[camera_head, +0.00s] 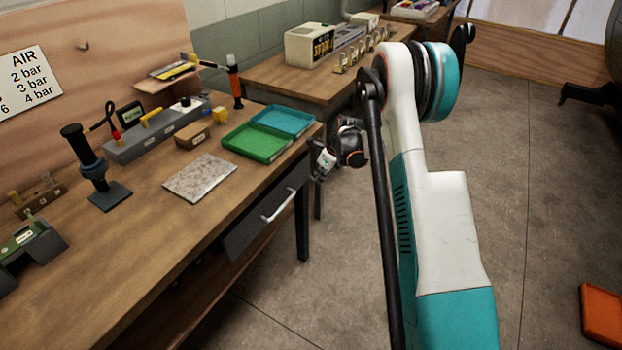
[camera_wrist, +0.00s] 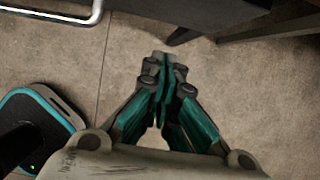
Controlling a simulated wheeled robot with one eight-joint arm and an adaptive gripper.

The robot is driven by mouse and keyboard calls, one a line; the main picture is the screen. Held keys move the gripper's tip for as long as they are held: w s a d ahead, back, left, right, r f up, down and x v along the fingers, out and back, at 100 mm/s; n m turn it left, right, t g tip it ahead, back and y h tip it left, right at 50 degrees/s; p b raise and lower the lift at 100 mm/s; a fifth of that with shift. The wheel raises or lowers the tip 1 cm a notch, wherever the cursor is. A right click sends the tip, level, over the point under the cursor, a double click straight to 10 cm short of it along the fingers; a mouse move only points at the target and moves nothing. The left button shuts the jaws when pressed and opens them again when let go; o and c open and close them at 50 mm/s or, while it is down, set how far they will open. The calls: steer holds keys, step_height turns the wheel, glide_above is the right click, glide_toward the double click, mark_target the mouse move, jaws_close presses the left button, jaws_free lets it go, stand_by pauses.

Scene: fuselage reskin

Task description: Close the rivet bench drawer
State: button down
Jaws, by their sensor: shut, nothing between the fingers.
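The rivet bench (camera_head: 165,245) is a wooden workbench on the left in the head view. Its dark grey drawer (camera_head: 248,222) is under the front edge, with a pale bar handle (camera_head: 279,206). How far the drawer stands out is hard to tell. The handle also shows at the top left of the wrist view (camera_wrist: 62,18). My gripper (camera_head: 320,172) is near the bench's right end, beyond the handle and apart from it. In the wrist view my gripper (camera_wrist: 164,62) is shut and empty, over the floor.
A dark bench leg (camera_wrist: 190,25) shows near my fingertips in the wrist view. A green tray (camera_head: 255,143), a blue tray (camera_head: 284,121) and a speckled plate (camera_head: 200,178) lie on the bench. A second bench (camera_head: 280,78) stands behind. The floor (camera_head: 300,300) in front is clear.

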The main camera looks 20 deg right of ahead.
steer(key=p+v, duration=0.2)
steer(key=v, duration=0.5)
steer(key=s+f+t+y+b, duration=0.2)
steer(key=s+t+y, duration=0.15)
steer(key=s, duration=0.25)
steer(key=w+a+r+b+x, duration=0.1)
steer(key=b+x, duration=0.4)
steer(key=x, duration=0.8)
steer(key=shift+w+a+r+h, duration=0.2)
steer(key=shift+w+r+h, duration=0.1)
steer(key=shift+h, duration=0.15)
steer(key=shift+w, duration=0.1)
